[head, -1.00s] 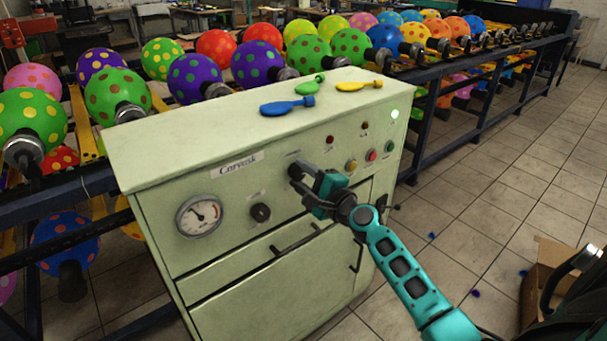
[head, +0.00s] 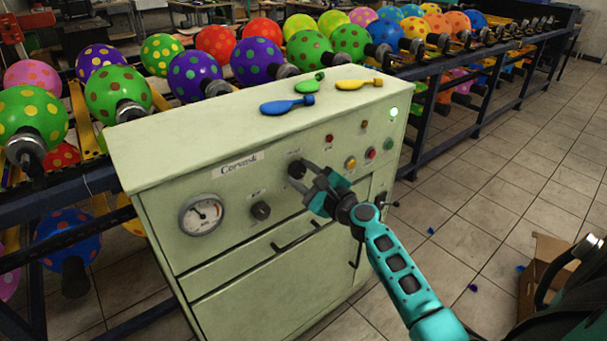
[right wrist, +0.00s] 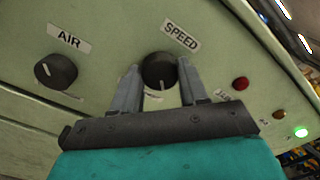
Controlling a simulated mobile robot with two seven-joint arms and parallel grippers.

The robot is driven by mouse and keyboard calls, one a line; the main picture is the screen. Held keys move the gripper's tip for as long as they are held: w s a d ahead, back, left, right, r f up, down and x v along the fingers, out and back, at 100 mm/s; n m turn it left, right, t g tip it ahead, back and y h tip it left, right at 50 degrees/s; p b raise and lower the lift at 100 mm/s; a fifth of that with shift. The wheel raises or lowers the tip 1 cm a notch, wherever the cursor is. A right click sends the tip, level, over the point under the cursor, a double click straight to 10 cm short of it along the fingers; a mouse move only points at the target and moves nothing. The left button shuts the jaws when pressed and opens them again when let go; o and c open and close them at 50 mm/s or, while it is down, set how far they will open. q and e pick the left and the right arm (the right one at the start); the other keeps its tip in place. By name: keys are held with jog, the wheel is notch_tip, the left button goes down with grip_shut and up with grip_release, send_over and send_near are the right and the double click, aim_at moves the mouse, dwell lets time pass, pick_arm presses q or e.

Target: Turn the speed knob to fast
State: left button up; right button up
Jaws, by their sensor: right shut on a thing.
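The dark round speed knob (head: 297,169) is on the front panel of the pale green machine (head: 150,160). In the right wrist view the speed knob (right wrist: 159,72) sits under the SPEED label (right wrist: 181,34), with a pale pointer line toward its lower edge. My right gripper (head: 310,174) is shut on this knob, one finger on each side. The scale marks below the knob are largely hidden by the gripper. My left gripper is not in view.
The AIR knob (right wrist: 56,71) is left of the speed knob, beside a round gauge (head: 202,215). Indicator lights and buttons (head: 350,162) are to the right. A drawer handle (head: 296,236) is below. Flat balloons (head: 287,105) lie on the machine top; racks of inflated balloons stand behind.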

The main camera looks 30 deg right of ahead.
jog(key=o, duration=1.1)
jog(key=shift+c, duration=0.2)
jog(key=s+d+b, duration=0.1)
jog(key=s, duration=1.2)
